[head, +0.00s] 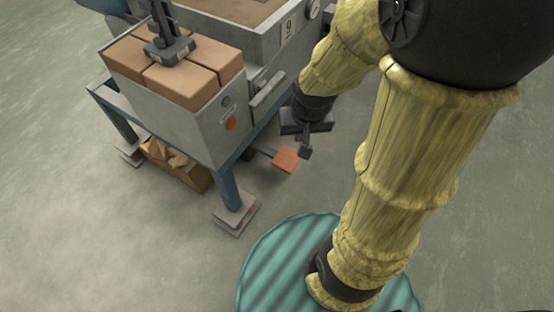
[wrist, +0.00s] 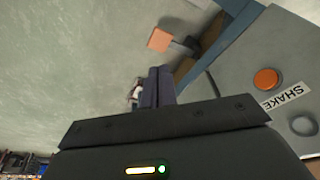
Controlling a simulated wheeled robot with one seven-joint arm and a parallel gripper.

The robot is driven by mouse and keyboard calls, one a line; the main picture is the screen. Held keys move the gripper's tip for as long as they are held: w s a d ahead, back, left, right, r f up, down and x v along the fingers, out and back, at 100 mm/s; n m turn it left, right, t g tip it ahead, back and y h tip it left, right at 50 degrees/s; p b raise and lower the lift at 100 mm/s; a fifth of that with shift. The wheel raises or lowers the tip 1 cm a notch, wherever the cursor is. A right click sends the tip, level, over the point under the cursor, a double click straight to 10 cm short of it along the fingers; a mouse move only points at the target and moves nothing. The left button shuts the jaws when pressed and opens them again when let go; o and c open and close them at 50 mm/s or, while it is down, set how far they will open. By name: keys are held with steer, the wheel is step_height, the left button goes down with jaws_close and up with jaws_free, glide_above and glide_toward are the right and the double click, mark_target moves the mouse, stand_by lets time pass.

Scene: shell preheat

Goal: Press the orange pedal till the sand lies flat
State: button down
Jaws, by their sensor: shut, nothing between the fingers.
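The orange pedal (head: 287,160) sticks out on a dark lever low beside the blue leg of the grey machine. It also shows in the wrist view (wrist: 159,40), just beyond my fingers. My gripper (head: 304,152) is shut and empty. In the head view its fingertips are close to the pedal's upper right edge; I cannot tell whether they touch it. In the wrist view a gap shows between the fingers (wrist: 157,86) and the pedal. The sand (head: 225,8) shows only in part in the grey box at the top; I cannot tell whether it is flat.
The machine's grey body (head: 175,110) carries tan blocks (head: 185,65) and an orange button (wrist: 266,79) near a SHAKE label (wrist: 287,96). A box of brown pieces (head: 175,163) sits beneath. Blue legs (head: 232,185) stand on pads. The floor at left is clear.

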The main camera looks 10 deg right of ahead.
steer(key=w+f+m+t+y+b, duration=0.2)
steer(key=w+f+m+b, duration=0.2)
steer(key=w+f+m, duration=0.6)
steer(key=w+f+m+t+y+b, duration=0.1)
steer(key=w+f+m+t+b, duration=0.2)
steer(key=w+f+m, duration=0.7)
steer(key=shift+w+f+y+b, duration=0.45)
steer(key=shift+w+f, duration=1.7)
steer(key=shift+f, duration=4.05)
steer(key=shift+f, duration=0.1)
steer(key=b, duration=0.7)
glide_above(279, 154)
step_height(279, 154, down, 6)
steer(key=shift+w+a+f, duration=0.1)
steer(key=shift+a, duration=0.05)
steer(key=shift+f+b, duration=0.4)
steer(key=shift+f, duration=0.8)
steer(key=shift+f, duration=0.1)
steer(key=shift+f, duration=0.3)
